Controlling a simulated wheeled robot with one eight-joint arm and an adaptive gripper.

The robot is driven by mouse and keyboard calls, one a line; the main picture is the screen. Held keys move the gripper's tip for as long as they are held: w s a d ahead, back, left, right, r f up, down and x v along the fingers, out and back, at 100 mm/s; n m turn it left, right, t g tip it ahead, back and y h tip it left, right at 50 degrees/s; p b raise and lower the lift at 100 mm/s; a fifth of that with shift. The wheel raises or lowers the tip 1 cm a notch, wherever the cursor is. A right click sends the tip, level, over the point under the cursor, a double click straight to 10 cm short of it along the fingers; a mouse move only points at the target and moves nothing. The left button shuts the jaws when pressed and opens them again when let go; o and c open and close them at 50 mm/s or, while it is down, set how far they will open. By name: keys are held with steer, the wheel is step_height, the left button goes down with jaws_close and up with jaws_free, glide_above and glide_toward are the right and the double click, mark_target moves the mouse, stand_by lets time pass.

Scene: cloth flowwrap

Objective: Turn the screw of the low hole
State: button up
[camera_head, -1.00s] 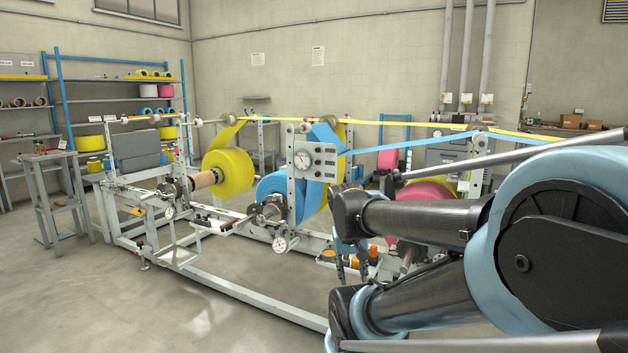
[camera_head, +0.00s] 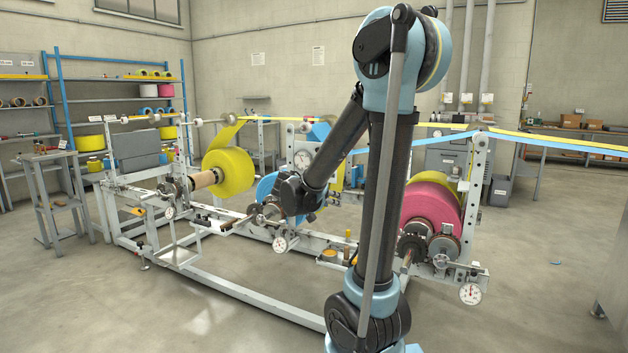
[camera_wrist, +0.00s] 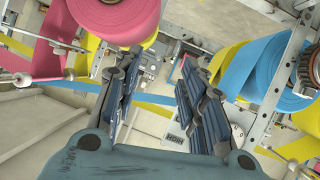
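In the wrist view my gripper (camera_wrist: 163,78) has its two fingers apart, with nothing visible between them. Beyond the fingers are parts of the machine frame and a small lettered label (camera_wrist: 179,143), too small to read surely. A perforated upright plate (camera_wrist: 289,72) stands at the right of the wrist view. In the head view a perforated upright (camera_head: 478,165) stands beside the pink roll. I cannot tell which hole is the low one, and its screw is not identifiable. In the head view my arm reaches over the middle of the machine; its fingertips are not clear there.
A yellow roll (camera_head: 229,171), a blue roll (camera_head: 266,187) and a pink roll (camera_head: 432,206) sit on the machine. Yellow and blue webs run overhead. Round dials (camera_head: 470,294) stick out at the front. A long low rail (camera_head: 235,296) crosses the foreground. The floor at front left is clear.

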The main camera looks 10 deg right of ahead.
steer(key=w+a+r+m+t+h, duration=0.1)
steer(key=w+a+r+m+t, duration=0.1)
steer(key=w+a+t, duration=0.7)
steer(key=w+d+g, duration=0.1)
steer(key=w+d, duration=0.2)
steer(key=w, duration=0.4)
steer(key=w+d+g, duration=0.2)
steer(key=w+d, duration=0.2)
steer(key=w, duration=0.4)
steer(key=shift+w+d+r, duration=0.15)
jaws_close()
